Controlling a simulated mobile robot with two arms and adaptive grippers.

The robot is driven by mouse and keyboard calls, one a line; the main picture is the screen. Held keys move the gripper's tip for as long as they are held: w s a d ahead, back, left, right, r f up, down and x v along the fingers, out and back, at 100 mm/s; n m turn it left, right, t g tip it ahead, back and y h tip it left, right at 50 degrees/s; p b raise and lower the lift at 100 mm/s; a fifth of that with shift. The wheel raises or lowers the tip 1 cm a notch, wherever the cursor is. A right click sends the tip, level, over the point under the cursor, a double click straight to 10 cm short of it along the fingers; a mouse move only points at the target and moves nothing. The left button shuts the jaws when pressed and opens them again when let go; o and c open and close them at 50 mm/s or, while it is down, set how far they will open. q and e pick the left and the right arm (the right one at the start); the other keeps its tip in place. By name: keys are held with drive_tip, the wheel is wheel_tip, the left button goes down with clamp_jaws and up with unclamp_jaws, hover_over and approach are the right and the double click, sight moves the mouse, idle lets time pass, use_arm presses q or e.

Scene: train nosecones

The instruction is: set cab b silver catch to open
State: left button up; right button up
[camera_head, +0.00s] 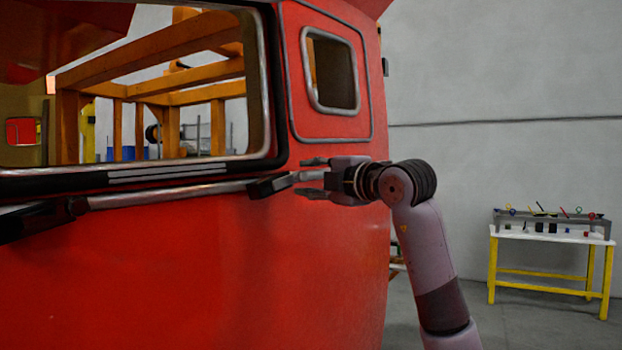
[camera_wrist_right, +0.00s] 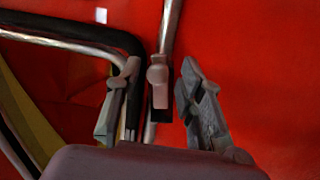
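The red train cab (camera_head: 200,270) fills the left of the head view. A silver bar (camera_head: 170,194) runs under its windscreen and ends in a black bracket (camera_head: 268,186). A small silver catch (camera_head: 290,180) sits at this bracket; in the wrist view the catch (camera_wrist_right: 157,76) lies over a dark slot in the bar. My right gripper (camera_head: 304,176) comes from the right and is open. In the wrist view its fingers (camera_wrist_right: 160,80) stand apart on either side of the catch, and I see no clear contact. My left gripper is not in view.
A side window (camera_head: 332,72) is above my right gripper. The windscreen frame (camera_head: 150,168) runs just above the bar. A white-topped table with yellow legs (camera_head: 555,235) holds small items at the far right. The floor between is clear.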

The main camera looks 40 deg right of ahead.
drive_tip(key=shift+s, duration=0.1)
drive_tip(key=s, duration=1.1)
drive_tip(key=shift+s, duration=0.4)
